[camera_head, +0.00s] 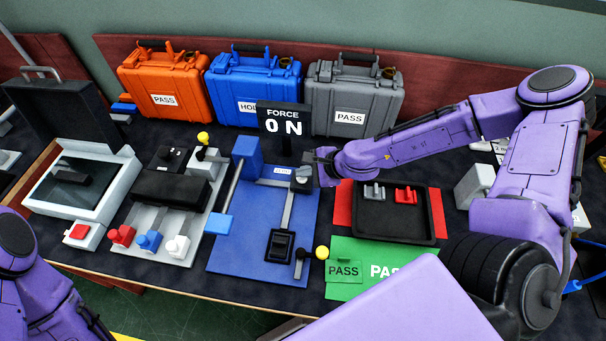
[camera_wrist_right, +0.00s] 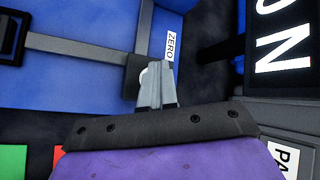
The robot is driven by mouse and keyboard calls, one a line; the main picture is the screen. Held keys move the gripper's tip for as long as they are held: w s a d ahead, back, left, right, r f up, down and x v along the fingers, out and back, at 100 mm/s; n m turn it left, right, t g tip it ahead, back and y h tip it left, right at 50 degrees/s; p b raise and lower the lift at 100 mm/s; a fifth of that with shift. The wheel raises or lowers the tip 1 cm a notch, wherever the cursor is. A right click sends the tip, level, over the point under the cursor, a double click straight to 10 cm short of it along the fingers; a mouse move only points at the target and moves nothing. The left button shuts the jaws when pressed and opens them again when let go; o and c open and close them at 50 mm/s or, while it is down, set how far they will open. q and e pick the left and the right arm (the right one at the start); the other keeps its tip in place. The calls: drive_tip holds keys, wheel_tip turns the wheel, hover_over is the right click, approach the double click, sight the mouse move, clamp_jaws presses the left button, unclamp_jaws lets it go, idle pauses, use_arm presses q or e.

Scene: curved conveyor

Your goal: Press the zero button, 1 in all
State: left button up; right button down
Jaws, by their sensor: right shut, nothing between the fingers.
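The ZERO label (camera_head: 283,170) sits at the back right of a blue test rig (camera_head: 240,241). My right gripper (camera_head: 303,177) is shut and empty, with its tips at a dark block beside that label. In the right wrist view the shut fingertips (camera_wrist_right: 157,85) lie over this dark block, just beside the ZERO label (camera_wrist_right: 171,47). The force display (camera_head: 283,122) reads 0 N. Only part of my left arm shows at the lower left; its gripper is out of view.
Orange (camera_head: 165,84), blue (camera_head: 254,88) and grey (camera_head: 352,95) cases stand along the back. A black tray (camera_head: 393,231) with grey and red parts lies right of the rig, near a green PASS mat (camera_head: 345,288). A grey fixture (camera_head: 160,219) stands left of the rig.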

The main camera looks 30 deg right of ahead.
drive_tip(key=shift+r+p, duration=0.95)
wheel_tip(320, 180, up, 5)
drive_tip(key=p, duration=0.4)
drive_tip(key=shift+p, duration=0.4)
